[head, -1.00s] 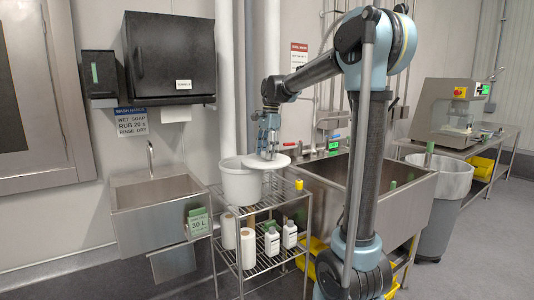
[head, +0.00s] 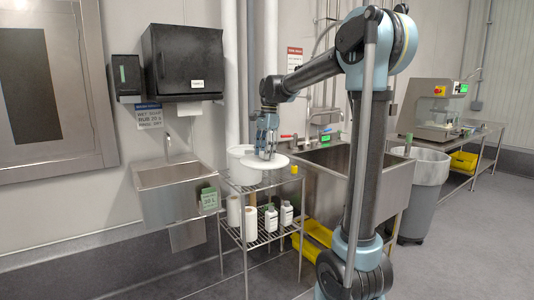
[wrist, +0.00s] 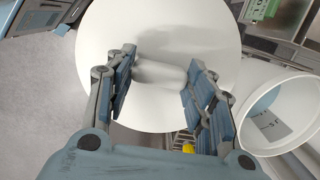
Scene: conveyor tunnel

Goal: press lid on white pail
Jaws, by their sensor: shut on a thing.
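The white round lid (head: 279,161) is in my gripper (head: 266,154), held level by its raised grip. In the wrist view my gripper (wrist: 160,75) has its two fingers on either side of the grip, and the lid (wrist: 105,40) fills the upper middle. The white pail (head: 238,172) stands upright on the wire rack, partly hidden behind the lid in the head view. In the wrist view the open pail (wrist: 303,90) is at the right, beside the lid and apart from it, with a grey-blue patch inside.
The wire rack (head: 252,187) has rolls and bottles on its lower shelf and a small yellow item (head: 294,170) at its top corner. A hand sink (head: 170,195) stands left and a large steel sink (head: 335,175) right. A grey bin (head: 425,195) is further right.

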